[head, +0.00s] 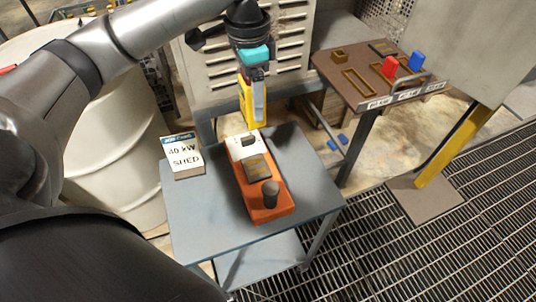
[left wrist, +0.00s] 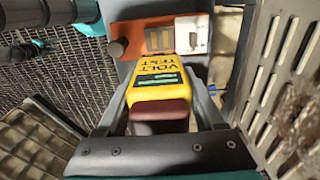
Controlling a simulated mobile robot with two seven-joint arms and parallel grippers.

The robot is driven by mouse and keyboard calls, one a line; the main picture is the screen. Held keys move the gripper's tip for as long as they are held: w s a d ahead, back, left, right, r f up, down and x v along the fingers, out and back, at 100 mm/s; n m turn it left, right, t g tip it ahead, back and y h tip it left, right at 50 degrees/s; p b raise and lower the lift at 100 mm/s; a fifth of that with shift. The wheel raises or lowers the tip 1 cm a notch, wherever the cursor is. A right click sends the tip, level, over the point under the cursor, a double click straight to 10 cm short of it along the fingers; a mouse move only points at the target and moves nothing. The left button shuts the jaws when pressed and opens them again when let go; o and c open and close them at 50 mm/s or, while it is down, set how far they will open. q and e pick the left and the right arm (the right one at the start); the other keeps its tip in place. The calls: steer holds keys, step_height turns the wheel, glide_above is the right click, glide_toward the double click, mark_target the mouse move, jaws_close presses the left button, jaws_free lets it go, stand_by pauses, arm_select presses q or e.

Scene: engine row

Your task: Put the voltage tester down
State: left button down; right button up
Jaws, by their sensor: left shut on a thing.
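The voltage tester (head: 252,103) is yellow and hangs below my left gripper (head: 256,68) in the head view, above the back part of the blue-grey cart. My left gripper is shut on it. In the left wrist view the tester (left wrist: 162,85), marked "VOLT TEST", sits between the two fingers, its dark red end toward the camera. An orange device (head: 262,190) with a white end, a panel and a dark knob lies on the cart top (head: 205,217). The tester's lower end overlaps the device's white end in the picture; I cannot tell whether they touch. My right gripper is not in view.
A louvred cabinet (head: 222,65) rises behind. A white drum (head: 110,150) is at left. A brown side table (head: 345,85) holds red and blue pieces.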

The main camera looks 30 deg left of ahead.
mark_target(252, 117)
arm_select(q)
step_height(252, 117, down, 17)
steer(key=shift+s+a+r+b, duration=0.1)
steer(key=shift+b, duration=1.05)
steer(key=shift+f, duration=0.25)
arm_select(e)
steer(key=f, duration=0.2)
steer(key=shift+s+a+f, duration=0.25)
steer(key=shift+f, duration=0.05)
arm_select(q)
steer(key=shift+f, duration=0.1)
jaws_free()
step_height(252, 117, up, 12)
steer(key=shift+r+p, duration=0.15)
steer(key=shift+p, duration=0.7)
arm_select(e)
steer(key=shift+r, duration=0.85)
